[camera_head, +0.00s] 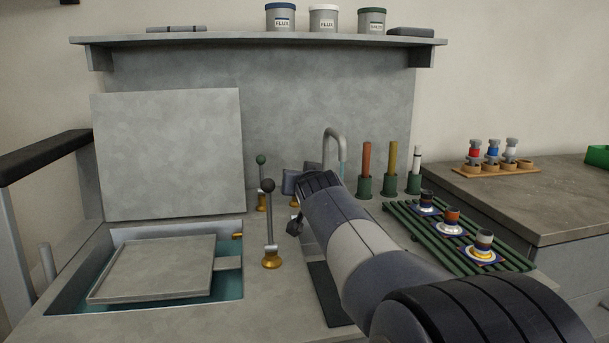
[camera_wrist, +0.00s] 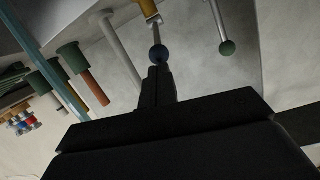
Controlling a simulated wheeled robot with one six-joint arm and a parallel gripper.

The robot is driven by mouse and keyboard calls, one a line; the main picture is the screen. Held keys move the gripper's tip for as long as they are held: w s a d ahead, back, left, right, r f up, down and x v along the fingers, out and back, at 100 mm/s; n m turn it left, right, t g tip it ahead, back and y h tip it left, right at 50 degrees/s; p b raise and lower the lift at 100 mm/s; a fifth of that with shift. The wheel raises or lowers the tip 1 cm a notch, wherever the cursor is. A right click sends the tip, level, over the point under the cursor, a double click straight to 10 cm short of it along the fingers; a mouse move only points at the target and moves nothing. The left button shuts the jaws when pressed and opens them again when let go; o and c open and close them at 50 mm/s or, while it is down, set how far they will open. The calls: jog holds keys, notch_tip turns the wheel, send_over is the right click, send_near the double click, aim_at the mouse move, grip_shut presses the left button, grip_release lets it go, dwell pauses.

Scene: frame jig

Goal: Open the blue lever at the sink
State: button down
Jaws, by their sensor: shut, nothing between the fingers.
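The blue lever's dark blue ball (camera_wrist: 158,54) shows in the wrist view, on a short stalk above a brass base (camera_wrist: 148,8). My gripper (camera_wrist: 157,74) is shut and empty, its fingertips right at the ball. I cannot tell whether they touch it or only overlap it in the picture. In the head view my arm hides the blue ball and most of my gripper. The sink's curved faucet (camera_head: 333,134) stands behind my arm, with a pale blue stream at its spout.
A green-ball lever (camera_head: 261,160) and a black-ball lever (camera_head: 268,186) stand upright left of my arm. An open-lidded basin (camera_head: 60,293) is at left. Green holders with rods (camera_head: 390,184) and a green rack (camera_head: 405,219) are at right.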

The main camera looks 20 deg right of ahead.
jog(key=p+v, duration=0.1)
jog(key=v, duration=0.8)
jog(key=shift+r, duration=0.3)
jog(key=shift+w+d, duration=0.1)
jog(key=shift+w, duration=0.1)
jog(key=b+x, duration=0.1)
jog(key=x, duration=0.7)
jog(key=shift+w+f, duration=0.15)
jog(key=shift+w, duration=0.15)
jog(key=shift+s+d, duration=0.1)
jog(key=shift+s, duration=0.05)
